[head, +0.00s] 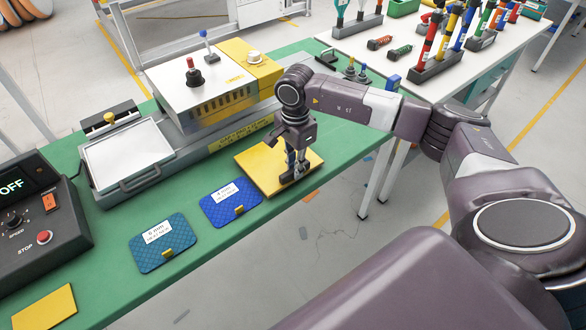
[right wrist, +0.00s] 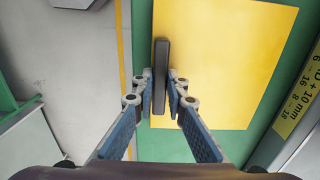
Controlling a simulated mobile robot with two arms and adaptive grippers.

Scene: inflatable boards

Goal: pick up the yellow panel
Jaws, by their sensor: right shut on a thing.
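The yellow panel (head: 258,167) is at the right edge of the green table, level or nearly so. It fills much of the right wrist view (right wrist: 235,60), where a dark grey upright bar (right wrist: 162,60) stands along its left side like a handle. My right gripper (head: 292,173) comes down over the panel's right part. In the right wrist view its two fingers (right wrist: 158,88) are shut on the bar, one on each side. I cannot tell whether the panel touches the table. My left gripper is not in view.
On the green table (head: 110,215) lie two blue labelled boards (head: 162,243) (head: 232,203) and another yellow piece (head: 45,308). A machine with a yellow top (head: 235,65) stands behind the panel. A control box (head: 40,220) is at left. A white table (head: 440,50) holds coloured tools.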

